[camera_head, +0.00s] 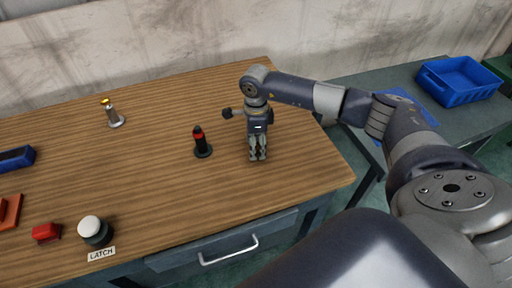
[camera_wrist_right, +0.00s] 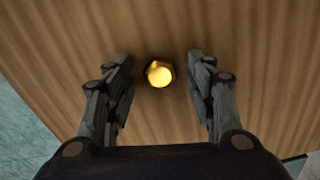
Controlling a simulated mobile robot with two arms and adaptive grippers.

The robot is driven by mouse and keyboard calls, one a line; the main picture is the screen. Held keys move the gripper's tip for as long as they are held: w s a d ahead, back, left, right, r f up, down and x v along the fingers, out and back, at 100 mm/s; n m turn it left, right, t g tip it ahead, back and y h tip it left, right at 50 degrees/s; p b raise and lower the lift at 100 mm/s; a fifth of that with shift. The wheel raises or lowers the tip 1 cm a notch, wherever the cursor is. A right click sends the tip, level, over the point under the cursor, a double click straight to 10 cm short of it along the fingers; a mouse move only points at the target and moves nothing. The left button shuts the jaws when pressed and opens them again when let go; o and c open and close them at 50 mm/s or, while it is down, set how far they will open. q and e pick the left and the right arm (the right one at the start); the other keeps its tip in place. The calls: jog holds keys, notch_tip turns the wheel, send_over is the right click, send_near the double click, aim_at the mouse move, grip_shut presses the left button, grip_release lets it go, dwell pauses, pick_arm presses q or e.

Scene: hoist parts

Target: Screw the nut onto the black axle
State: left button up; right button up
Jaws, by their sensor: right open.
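The black axle (camera_head: 200,143) stands upright on a round black base, with a red band near its top. My right gripper (camera_head: 258,157) points down over the table, to the right of the axle and apart from it. In the right wrist view its fingers (camera_wrist_right: 160,92) are spread open, with nothing gripped. A round gold piece (camera_wrist_right: 160,74) with a dark edge lies in the gap between them, touching neither finger; I cannot tell for sure that it is the nut. In the head view, it does not show. My left gripper is out of view.
A silver post (camera_head: 115,117) with a yellow top stands at the left back. A white-topped button (camera_head: 90,226) by a LATCH label, a red block (camera_head: 46,232) and a blue bin (camera_head: 16,158) are at left. A blue crate (camera_head: 461,84) sits on another table.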

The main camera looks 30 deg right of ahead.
jog(key=shift+c, duration=0.3)
jog(key=c, duration=1.1)
jog(key=shift+r, duration=0.1)
jog(key=shift+r+b, duration=0.35)
jog(key=shift+r, duration=0.15)
notch_tip(320, 180, up, 2)
jog(key=shift+r+b, duration=0.2)
jog(key=shift+b, duration=0.4)
pick_arm(q)
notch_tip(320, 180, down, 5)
jog(key=b, duration=0.3)
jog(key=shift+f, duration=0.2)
pick_arm(e)
jog(key=s+a, duration=0.2)
jog(key=s, duration=0.2)
jog(key=s+a+r, duration=0.1)
jog(key=s+a, duration=0.2)
jog(key=s, duration=0.2)
jog(key=s+a, duration=0.3)
jog(key=s, duration=0.1)
jog(key=shift+s+a+r, duration=0.15)
jog(key=shift+s+r, duration=0.1)
jog(key=shift+s, duration=0.1)
